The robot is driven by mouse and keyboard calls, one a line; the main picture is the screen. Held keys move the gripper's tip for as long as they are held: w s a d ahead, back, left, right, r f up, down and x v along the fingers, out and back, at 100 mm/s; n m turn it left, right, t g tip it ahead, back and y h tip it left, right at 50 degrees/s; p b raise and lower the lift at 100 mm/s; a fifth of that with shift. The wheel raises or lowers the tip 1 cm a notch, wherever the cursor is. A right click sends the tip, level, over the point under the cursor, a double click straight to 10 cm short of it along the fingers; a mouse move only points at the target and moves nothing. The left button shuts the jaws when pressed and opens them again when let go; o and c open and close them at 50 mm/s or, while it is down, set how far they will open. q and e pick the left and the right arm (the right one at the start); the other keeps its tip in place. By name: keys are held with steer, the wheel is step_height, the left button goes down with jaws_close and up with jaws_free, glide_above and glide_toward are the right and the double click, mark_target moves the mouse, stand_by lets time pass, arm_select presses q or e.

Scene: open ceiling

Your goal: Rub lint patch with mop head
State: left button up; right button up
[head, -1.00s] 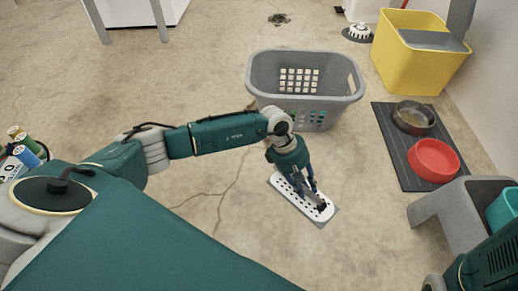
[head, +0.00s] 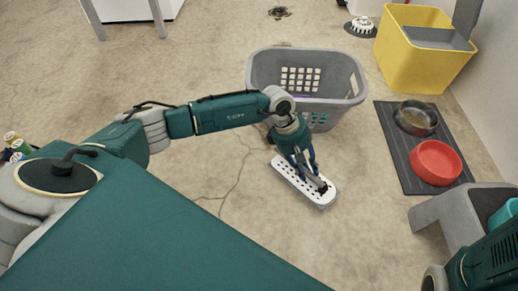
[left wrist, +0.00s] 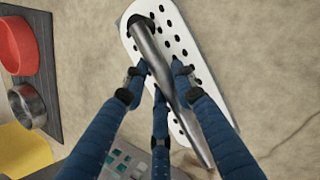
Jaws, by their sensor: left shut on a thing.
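The mop head (head: 289,177) is a flat white perforated plate with a grey underside and a short grey handle. It is just in front of the laundry basket; I cannot tell whether it touches the floor. My left gripper (head: 314,181) is shut on its handle from above. In the left wrist view the blue fingers (left wrist: 160,85) close around the grey handle (left wrist: 172,88), with the plate (left wrist: 188,42) beyond. A dark ragged patch (head: 279,12), possibly the lint, lies on the floor at the far top. My right gripper is out of view.
A grey laundry basket (head: 257,72) stands right behind the mop head. To the right are a dark mat (head: 404,160) with a red bowl (head: 436,163) and metal bowl (head: 416,118), a grey stool (head: 450,215) and a yellow bin (head: 415,65). Floor left of the basket is clear.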

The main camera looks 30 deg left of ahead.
arm_select(q)
steer(key=shift+r+p, duration=1.25)
steer(key=shift+r, duration=0.95)
